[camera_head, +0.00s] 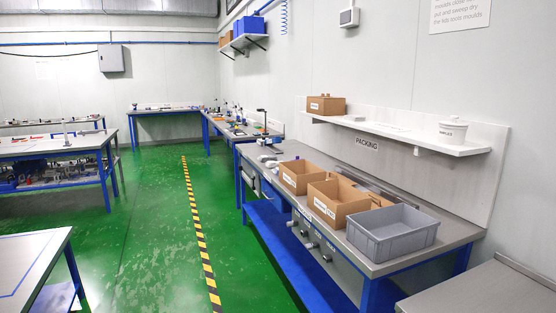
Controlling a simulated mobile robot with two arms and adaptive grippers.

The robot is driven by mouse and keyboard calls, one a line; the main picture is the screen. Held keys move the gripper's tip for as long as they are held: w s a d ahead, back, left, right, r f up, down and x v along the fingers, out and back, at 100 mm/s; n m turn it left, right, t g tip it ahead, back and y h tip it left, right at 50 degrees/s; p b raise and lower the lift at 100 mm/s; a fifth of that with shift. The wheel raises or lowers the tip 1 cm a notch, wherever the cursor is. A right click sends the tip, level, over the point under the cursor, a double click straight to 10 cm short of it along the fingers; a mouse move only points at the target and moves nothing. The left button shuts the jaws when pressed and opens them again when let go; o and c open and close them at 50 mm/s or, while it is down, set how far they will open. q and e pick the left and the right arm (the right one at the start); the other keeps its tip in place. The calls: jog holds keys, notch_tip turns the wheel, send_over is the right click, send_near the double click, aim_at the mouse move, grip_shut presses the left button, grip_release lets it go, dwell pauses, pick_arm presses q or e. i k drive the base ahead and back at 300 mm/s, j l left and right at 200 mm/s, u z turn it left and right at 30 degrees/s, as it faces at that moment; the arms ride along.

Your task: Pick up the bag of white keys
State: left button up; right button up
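I cannot make out a bag of white keys in the head view. A packing bench (405,262) stands on the right, with a cardboard box (298,177), a larger labelled cardboard box (335,205) and a grey plastic crate (392,237) on it. The contents of the boxes are too small or hidden to tell. The crate looks empty from here. Small pale items (268,158) lie at the bench's far end, too small to identify. Neither of my grippers is in view.
A wall shelf (400,134) above the bench holds a cardboard box (326,105) and a white tub (452,131). A grey table (490,290) is at the front right. Tables stand on the left. The green floor (150,235) between, with a striped line, is clear.

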aim_at(270, 164)
jog(key=i+j, duration=0.3)
jog(key=i, duration=0.3)
jog(key=i+j+z, duration=0.1)
jog(key=i+j, duration=0.2)
jog(key=i, duration=0.3)
jog(key=i+j+z, duration=0.1)
jog(key=i+j, duration=0.3)
jog(key=i, duration=0.2)
jog(key=i+j, duration=0.4)
jog(key=i, duration=0.15)
